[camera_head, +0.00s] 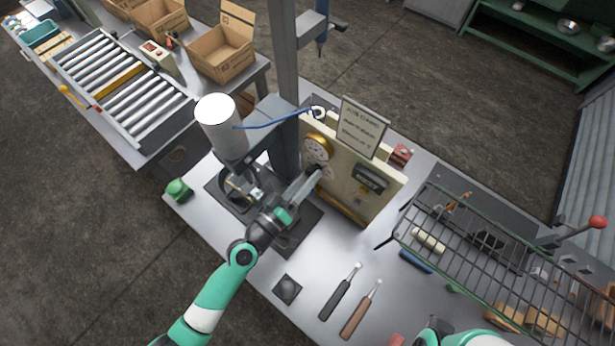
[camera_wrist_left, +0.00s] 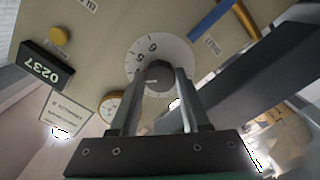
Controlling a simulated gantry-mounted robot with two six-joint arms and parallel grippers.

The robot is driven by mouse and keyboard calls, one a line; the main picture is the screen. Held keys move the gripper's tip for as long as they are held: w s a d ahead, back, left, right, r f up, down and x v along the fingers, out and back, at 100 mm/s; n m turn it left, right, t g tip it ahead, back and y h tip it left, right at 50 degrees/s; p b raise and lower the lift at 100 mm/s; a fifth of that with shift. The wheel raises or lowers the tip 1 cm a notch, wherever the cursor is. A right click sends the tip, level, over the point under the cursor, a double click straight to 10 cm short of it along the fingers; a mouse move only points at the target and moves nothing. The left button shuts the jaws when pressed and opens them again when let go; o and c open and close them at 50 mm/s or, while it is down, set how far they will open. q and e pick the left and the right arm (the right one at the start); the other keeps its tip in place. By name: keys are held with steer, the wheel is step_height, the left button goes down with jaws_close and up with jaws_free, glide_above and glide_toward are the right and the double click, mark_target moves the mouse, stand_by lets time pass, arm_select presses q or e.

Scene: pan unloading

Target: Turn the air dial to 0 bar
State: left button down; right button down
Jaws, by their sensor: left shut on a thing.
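The air dial is a white numbered disc (camera_wrist_left: 183,52) with a dark knob (camera_wrist_left: 158,80) on a cream panel (camera_head: 345,195). Digits such as 6 and 5 show upside down in the left wrist view; I cannot tell which mark the knob points to. My left gripper (camera_head: 316,177) reaches the panel face and is shut on the knob, with one finger on each side. In the head view it hides most of the dial. A gold-rimmed gauge (camera_head: 317,148) sits just above the dial and also shows in the left wrist view (camera_wrist_left: 110,106). My right gripper is out of view.
A black counter (camera_head: 370,180) reading 0237 and a sign (camera_head: 362,128) are on the panel. A press with a white cylinder (camera_head: 215,110) stands left of it. Two handled tools (camera_head: 340,292) lie in front; a wire rack (camera_head: 510,260) is at right.

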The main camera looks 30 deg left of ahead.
arm_select(q)
steer(key=n+p, duration=0.2)
steer(key=n, duration=1.8)
steer(key=shift+r+n, duration=0.15)
steer(key=shift+n, duration=0.25)
steer(key=n, duration=0.3)
steer(key=shift+n, duration=0.4)
steer(key=n+p, duration=0.1)
steer(key=n, duration=0.3)
steer(key=shift+n, duration=1.8)
steer(key=shift+c, duration=1.9)
jaws_free()
